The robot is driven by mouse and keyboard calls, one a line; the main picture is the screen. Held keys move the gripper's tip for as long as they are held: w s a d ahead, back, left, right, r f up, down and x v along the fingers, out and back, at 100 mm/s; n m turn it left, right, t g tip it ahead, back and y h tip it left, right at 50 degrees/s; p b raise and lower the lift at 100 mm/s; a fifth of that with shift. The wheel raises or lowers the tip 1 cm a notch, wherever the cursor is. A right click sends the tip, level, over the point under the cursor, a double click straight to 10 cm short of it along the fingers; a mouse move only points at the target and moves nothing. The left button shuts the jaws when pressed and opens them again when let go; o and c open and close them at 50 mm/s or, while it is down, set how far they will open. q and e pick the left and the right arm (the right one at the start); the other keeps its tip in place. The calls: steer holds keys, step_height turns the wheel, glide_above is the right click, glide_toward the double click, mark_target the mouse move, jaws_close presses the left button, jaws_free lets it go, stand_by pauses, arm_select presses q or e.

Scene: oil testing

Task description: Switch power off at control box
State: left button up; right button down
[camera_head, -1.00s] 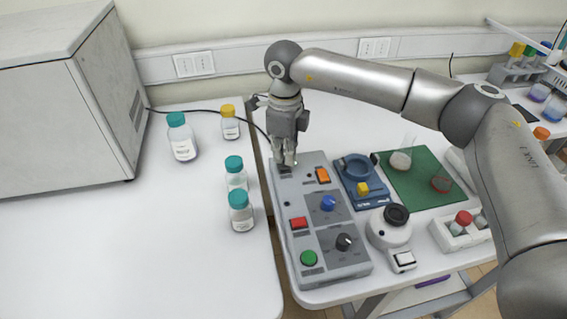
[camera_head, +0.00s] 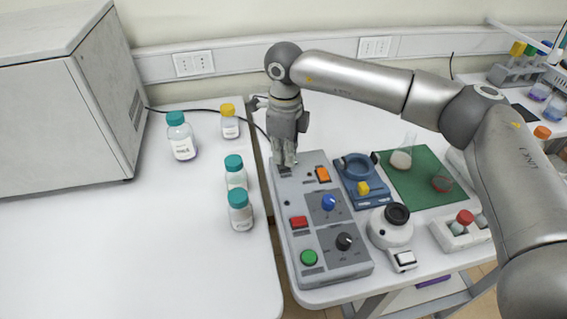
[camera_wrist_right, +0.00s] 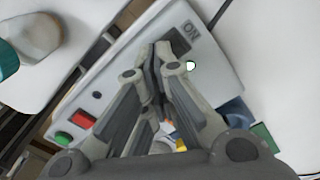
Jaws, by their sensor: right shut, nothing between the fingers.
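The control box (camera_head: 283,202) is a grey panel near the left edge of the right table. It carries an orange switch (camera_head: 323,174), a blue knob (camera_head: 328,202), a red button (camera_head: 299,222), a black knob (camera_head: 344,241) and a green button (camera_head: 309,257). My right gripper (camera_head: 285,163) is shut and empty, with its fingertips at the box's far left corner. In the right wrist view its closed fingertips (camera_wrist_right: 157,52) are over the dark power switch marked "ON" (camera_wrist_right: 190,35), partly covering it. I cannot tell whether they touch. A small green-white light (camera_wrist_right: 191,65) shows beside them. My left gripper is out of view.
Several bottles, such as one with a teal cap (camera_head: 182,140), stand on the left table (camera_head: 130,240). A blue device (camera_head: 360,180), a green mat (camera_head: 412,195) and a white device (camera_head: 390,230) lie right of the box. A gap separates the tables.

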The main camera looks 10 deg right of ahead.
mark_target(284, 166)
steer(key=shift+f+b, duration=0.7)
steer(key=shift+f, duration=0.25)
stand_by(0.3)
steer(key=shift+r, duration=0.15)
steer(key=shift+r+p, duration=0.45)
steer(key=shift+r, duration=0.1)
steer(key=shift+r+p, duration=1.3)
steer(key=shift+r, duration=1.55)
